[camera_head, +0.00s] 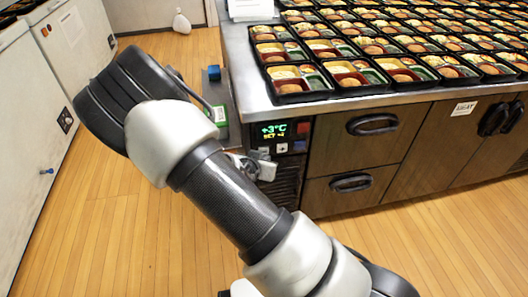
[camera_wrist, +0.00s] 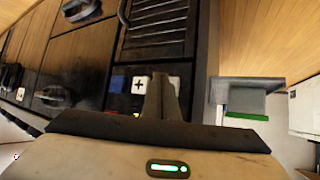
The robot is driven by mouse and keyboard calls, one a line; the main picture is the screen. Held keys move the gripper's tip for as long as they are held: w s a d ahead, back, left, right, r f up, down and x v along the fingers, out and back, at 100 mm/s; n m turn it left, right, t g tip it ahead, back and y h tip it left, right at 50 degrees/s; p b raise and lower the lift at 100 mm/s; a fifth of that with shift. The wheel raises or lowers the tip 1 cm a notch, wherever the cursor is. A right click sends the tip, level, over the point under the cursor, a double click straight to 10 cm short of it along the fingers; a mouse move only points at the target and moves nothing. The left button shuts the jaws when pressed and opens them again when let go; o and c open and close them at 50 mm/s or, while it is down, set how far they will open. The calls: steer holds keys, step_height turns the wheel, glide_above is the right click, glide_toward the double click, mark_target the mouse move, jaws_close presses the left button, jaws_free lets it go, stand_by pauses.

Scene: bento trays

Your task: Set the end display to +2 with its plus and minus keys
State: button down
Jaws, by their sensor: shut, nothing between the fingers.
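The end display (camera_head: 273,130) on the counter's end panel shows "+3°C" in green. A smaller yellow line below starts with "SET"; its figure is too small to read surely. A white plus key (camera_wrist: 138,85) shows in the wrist view. A second white key (camera_wrist: 174,83) beside it is partly hidden behind my fingers, its sign unreadable. A white key also shows in the head view (camera_head: 282,148). My gripper (camera_wrist: 161,76) is shut and empty, its tips in front of the keys, nearer the second white key. In the head view my gripper (camera_head: 263,167) is just below the display. I cannot tell whether it touches a key.
A blue key (camera_wrist: 117,83) sits left of the plus key, and a red square (camera_head: 304,128) is right of the display. A vent grille (camera_head: 288,182) lies below. Bento trays (camera_head: 293,82) cover the counter (camera_head: 262,92). Open wooden floor (camera_head: 120,220) lies left.

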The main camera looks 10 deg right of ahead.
steer(key=shift+s, duration=0.1)
steer(key=s, duration=0.5)
stand_by(0.4)
steer(key=shift+w, duration=0.1)
stand_by(1.3)
steer(key=s+a+r+n+g+y, duration=0.1)
steer(key=s+a+r+g+y, duration=0.2)
steer(key=r, duration=0.6)
steer(key=s+a+r+n+y, duration=0.1)
steer(key=s+a+r+y, duration=0.25)
steer(key=r, duration=0.55)
steer(key=s+d+r+n+h, duration=0.1)
steer(key=s+d+r+n, duration=0.45)
steer(key=s+r, duration=0.95)
step_height(320, 180, up, 24)
steer(key=s+d+m+p, duration=0.1)
steer(key=p, duration=2.5)
steer(key=shift+s+d+r+g, duration=0.15)
steer(key=shift+s+d+g, duration=0.15)
steer(key=shift+d, duration=0.1)
